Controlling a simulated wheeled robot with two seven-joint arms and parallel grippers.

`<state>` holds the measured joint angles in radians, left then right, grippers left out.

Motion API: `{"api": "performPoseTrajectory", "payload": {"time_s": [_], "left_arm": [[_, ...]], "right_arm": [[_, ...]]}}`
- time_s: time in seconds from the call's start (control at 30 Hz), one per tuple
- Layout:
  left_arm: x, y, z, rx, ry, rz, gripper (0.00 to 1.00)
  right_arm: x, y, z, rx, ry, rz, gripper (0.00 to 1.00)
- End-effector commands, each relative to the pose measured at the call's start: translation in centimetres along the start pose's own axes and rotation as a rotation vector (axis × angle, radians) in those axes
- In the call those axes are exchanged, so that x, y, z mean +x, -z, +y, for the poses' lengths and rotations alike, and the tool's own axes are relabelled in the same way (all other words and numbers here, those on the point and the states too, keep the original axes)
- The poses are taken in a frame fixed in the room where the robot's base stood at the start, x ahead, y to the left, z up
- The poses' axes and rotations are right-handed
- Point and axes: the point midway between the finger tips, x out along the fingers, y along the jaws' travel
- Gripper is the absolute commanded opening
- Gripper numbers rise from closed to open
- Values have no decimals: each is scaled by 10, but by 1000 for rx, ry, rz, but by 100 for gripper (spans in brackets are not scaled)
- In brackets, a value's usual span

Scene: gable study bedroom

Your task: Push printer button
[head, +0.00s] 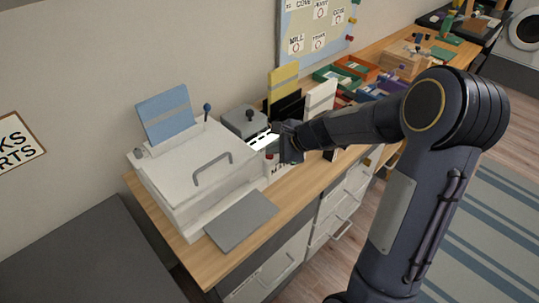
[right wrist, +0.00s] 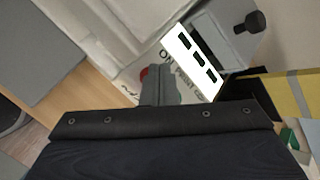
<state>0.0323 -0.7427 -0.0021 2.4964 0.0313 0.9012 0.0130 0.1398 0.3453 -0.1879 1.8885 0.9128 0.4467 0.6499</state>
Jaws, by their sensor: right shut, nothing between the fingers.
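The white printer (head: 195,175) stands on the wooden desk at the left, with a handle on its lid, a blue sheet upright at its back and a grey tray in front. My right gripper (head: 277,149) is shut and empty at the printer's right end. In the right wrist view, the closed fingertips (right wrist: 158,72) lie over a white face with partly covered lettering. A small red button (right wrist: 143,73) shows just left of the fingertips, partly hidden by them. I cannot tell whether they touch it. My left gripper is not in view.
A white panel with black slots (right wrist: 194,60) and a grey box with a black knob (head: 246,121) are close beside the gripper. Yellow, black and white upright files stand behind it. Trays and boxes (head: 340,76) fill the desk further right. A dark surface (head: 90,255) lies at front left.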

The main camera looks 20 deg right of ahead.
Motion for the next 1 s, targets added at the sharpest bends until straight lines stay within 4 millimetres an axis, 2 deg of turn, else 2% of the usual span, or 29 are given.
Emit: {"api": "performPoseTrajectory", "payload": {"time_s": [0.43, 0.8, 1.0], "left_arm": [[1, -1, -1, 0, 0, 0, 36], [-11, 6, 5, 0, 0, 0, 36], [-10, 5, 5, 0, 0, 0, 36]], "right_arm": [[1, 1, 1, 0, -1, 1, 0], [-10, -7, -7, 1, 0, 0, 0], [-10, -7, -7, 1, 0, 0, 0]]}}
